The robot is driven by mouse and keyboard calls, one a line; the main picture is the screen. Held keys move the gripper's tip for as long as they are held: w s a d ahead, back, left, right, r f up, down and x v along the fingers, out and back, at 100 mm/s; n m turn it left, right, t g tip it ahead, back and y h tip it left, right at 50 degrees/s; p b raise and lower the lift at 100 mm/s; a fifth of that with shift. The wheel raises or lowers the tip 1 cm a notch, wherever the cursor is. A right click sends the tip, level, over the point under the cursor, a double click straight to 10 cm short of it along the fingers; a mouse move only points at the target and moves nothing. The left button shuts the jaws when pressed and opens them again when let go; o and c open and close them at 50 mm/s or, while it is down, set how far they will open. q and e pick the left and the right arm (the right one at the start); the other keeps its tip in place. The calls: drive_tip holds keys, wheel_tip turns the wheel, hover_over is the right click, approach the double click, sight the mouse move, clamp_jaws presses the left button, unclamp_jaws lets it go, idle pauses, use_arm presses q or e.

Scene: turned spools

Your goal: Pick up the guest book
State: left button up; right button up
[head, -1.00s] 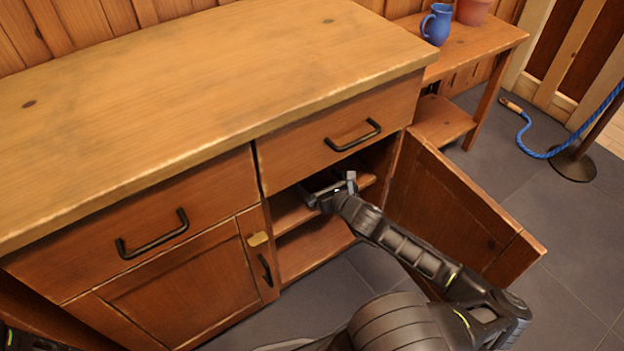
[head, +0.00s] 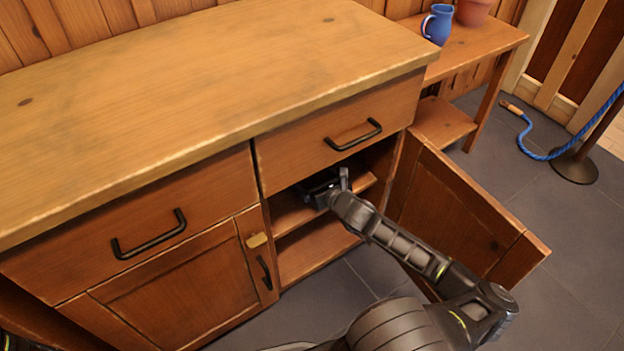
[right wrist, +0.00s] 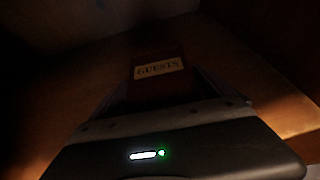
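The guest book (right wrist: 158,80) is dark red with a pale label reading GUESTS. In the right wrist view it lies on a shelf inside the cabinet, straight ahead of my right gripper (right wrist: 160,88). The gripper's fingers are dim and apart, one on each side of the book's near part; I see no clear contact. In the head view my right gripper (head: 322,188) is inside the cabinet's open compartment, just above the shelf (head: 292,212), and the book cannot be made out there. My left gripper is out of view; only a bit of that arm shows at the lower left corner.
The cabinet door (head: 455,215) stands open to the right of my right arm. A closed drawer (head: 340,135) is just above the opening. A side table (head: 470,45) with a blue jug (head: 437,24) and a terracotta pot (head: 474,10) stands at the back right.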

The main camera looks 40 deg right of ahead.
drive_tip(key=c, duration=1.3)
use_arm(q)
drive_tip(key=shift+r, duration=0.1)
use_arm(e)
drive_tip(key=shift+r, duration=0.1)
